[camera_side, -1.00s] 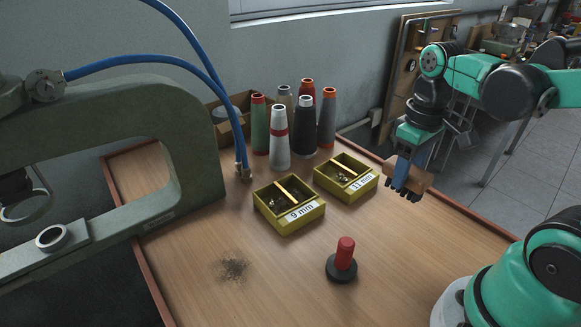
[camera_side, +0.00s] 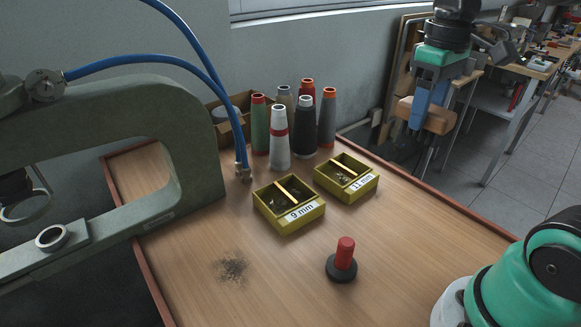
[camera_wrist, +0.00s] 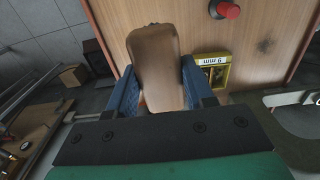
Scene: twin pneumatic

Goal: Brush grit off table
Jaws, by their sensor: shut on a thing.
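The grit (camera_side: 232,267) is a dark speckled patch on the wooden table (camera_side: 185,290), toward its front left in the side view. It also shows as a dark smudge in the wrist view (camera_wrist: 264,46). My gripper (camera_side: 424,112) is raised at the table's right far edge, well away from the grit. Its blue fingers are shut on a brush with a brown wooden body (camera_side: 438,117). In the wrist view the brush body (camera_wrist: 155,62) sits between the two fingers. The bristles are hard to make out now.
Two yellow boxes, marked 9 mm (camera_side: 289,205) and 11 mm (camera_side: 346,178), stand mid-table. A red-handled tool (camera_side: 344,256) stands upright at the front. Several thread cones (camera_side: 279,138) stand at the back. A green press frame (camera_side: 185,120) with blue hoses is at left.

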